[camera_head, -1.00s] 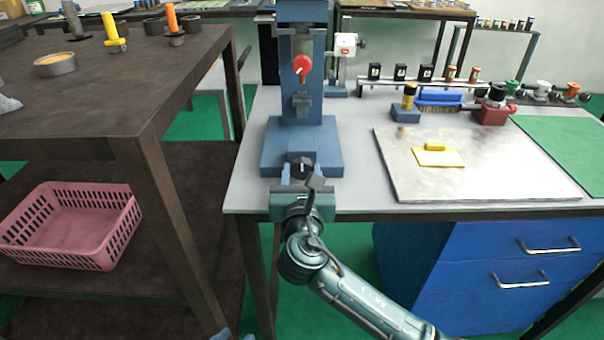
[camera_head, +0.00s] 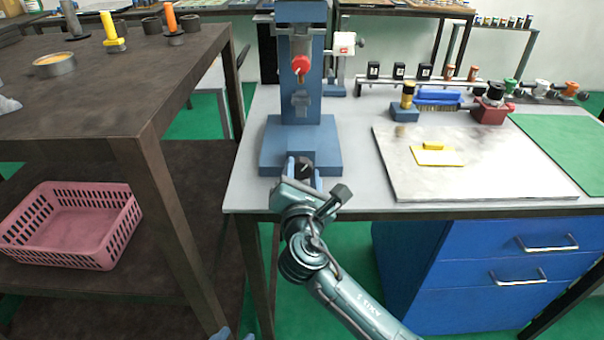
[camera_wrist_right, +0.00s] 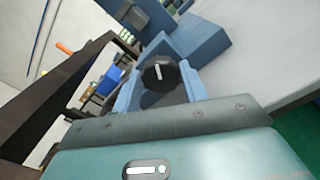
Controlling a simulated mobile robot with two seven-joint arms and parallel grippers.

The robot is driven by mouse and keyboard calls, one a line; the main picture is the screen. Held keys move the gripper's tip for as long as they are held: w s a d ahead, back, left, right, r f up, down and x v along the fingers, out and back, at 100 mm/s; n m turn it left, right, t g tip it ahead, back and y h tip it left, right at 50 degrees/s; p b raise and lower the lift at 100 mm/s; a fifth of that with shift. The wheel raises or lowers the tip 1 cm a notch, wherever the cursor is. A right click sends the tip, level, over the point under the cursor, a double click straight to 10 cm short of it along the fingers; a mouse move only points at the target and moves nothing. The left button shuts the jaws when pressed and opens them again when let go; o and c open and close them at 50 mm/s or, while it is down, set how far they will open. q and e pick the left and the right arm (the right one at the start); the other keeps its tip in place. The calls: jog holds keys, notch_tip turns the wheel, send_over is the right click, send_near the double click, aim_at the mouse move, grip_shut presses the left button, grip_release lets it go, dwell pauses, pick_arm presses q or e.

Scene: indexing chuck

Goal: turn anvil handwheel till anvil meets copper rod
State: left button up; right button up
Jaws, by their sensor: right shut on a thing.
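The blue press (camera_head: 318,140) stands at the table's front left edge, with a red knob (camera_head: 301,64) on its column. A small orange-copper piece (camera_head: 301,79), seemingly the copper rod, shows just below the knob. The grey anvil (camera_head: 301,102) sits lower, with a visible gap beneath the rod. The black anvil handwheel (camera_head: 305,168) is at the base front; its white mark shows in the right wrist view (camera_wrist_right: 160,74). My right gripper (camera_head: 304,174) is shut on the handwheel, a finger on each side. Blue tips (camera_head: 226,334), seemingly my left gripper, barely show at the bottom edge.
A rack of small parts (camera_head: 420,82), a brush (camera_head: 438,97) and a red block (camera_head: 489,110) stand behind. A dark table (camera_head: 90,100) is at the left.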

pick_arm(q)
jog(key=shift+r, duration=0.1)
pick_arm(e)
jog(key=shift+m, duration=0.4)
jog(key=o, duration=1)
jog(key=shift+c, duration=0.2)
jog(key=shift+d, duration=0.1)
